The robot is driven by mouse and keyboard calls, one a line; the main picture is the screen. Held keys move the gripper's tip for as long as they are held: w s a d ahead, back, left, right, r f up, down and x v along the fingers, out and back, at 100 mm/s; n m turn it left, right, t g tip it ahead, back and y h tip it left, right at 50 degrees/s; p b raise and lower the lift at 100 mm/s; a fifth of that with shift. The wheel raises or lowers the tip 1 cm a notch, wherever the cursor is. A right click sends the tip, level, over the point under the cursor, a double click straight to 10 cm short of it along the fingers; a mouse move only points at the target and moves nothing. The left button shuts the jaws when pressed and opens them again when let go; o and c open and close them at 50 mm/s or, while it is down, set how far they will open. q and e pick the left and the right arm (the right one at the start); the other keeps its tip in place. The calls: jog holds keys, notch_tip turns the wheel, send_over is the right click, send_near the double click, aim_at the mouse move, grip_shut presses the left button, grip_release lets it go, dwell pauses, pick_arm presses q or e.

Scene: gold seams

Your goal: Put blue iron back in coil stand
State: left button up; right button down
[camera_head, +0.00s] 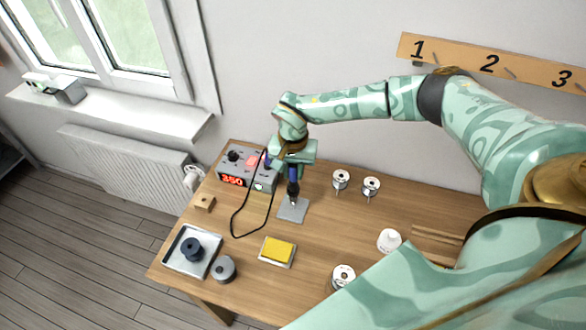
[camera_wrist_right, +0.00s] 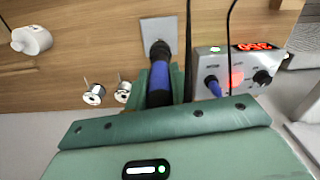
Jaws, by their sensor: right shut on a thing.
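The blue iron (camera_head: 293,186) is upright in my right gripper (camera_head: 293,163), over the grey base plate (camera_head: 291,212) of the coil stand. In the right wrist view, the blue handle (camera_wrist_right: 159,83) sits between the fingers of my right gripper (camera_wrist_right: 162,72), which is shut on it. The dark lower end of the iron points at the plate (camera_wrist_right: 156,27). The coil itself is hard to make out, and I cannot tell whether the tip is inside it. My left gripper is not in view.
The soldering station (camera_head: 232,180) reads 350, and its black cord (camera_head: 234,222) loops onto the table. A yellow sponge (camera_head: 279,249), a metal tray (camera_head: 173,258) and a grey round part (camera_head: 223,269) lie in front. Solder spools (camera_head: 371,187) stand to the right.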

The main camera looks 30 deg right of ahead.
jog(key=shift+f, duration=0.55)
jog(key=c, duration=0.7)
grip_release()
jog(key=shift+o, duration=0.2)
notch_tip(320, 180, up, 7)
jog(key=p, duration=0.6)
dwell(0.4)
